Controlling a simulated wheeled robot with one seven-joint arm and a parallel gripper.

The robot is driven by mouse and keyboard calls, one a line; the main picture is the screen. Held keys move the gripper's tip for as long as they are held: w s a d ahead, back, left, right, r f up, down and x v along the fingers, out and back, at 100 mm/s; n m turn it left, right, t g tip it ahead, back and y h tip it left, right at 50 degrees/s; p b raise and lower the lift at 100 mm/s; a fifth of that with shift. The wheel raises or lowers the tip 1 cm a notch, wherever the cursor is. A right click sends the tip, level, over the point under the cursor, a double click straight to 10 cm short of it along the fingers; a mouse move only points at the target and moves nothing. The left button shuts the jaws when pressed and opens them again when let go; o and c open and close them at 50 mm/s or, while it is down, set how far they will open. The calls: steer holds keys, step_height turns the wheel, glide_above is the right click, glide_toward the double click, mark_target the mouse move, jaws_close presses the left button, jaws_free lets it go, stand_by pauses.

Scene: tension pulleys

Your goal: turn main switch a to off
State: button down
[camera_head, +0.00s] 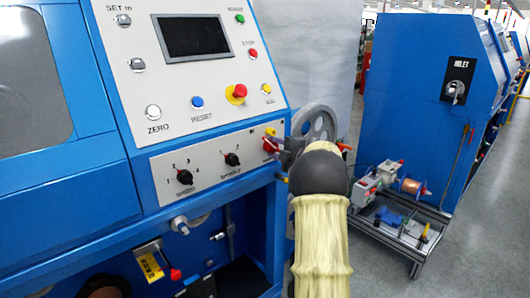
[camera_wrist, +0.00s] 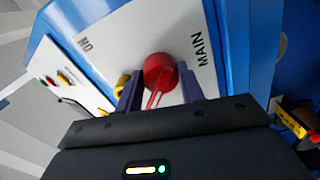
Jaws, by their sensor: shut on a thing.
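The main switch is a red knob (camera_wrist: 160,72) on a pale plate in the wrist view, with the word MAIN to its right and another short label at upper left. A narrow red bar runs from the knob down toward my gripper. My gripper (camera_wrist: 161,90) has one dark finger on each side of the red knob and is shut on it. In the head view the red switch (camera_head: 270,145) shows partly at the right edge of the control panel, with my gripper (camera_head: 283,152) at it. My wrist hides part of this area.
The blue machine's sloped panel has a dark screen (camera_head: 194,36), a red emergency button (camera_head: 239,91) and black rotary knobs (camera_head: 184,177). A grey handwheel (camera_head: 314,124) stands just behind my wrist. A low cart with parts (camera_head: 398,215) and another blue machine (camera_head: 415,90) stand at right.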

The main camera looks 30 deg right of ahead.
steer(key=shift+r, duration=0.15)
steer(key=c, duration=1)
jaws_free()
steer(key=shift+o, duration=0.6)
steer(key=shift+w+r, duration=0.1)
steer(key=shift+a, duration=0.1)
steer(key=shift+p, duration=0.3)
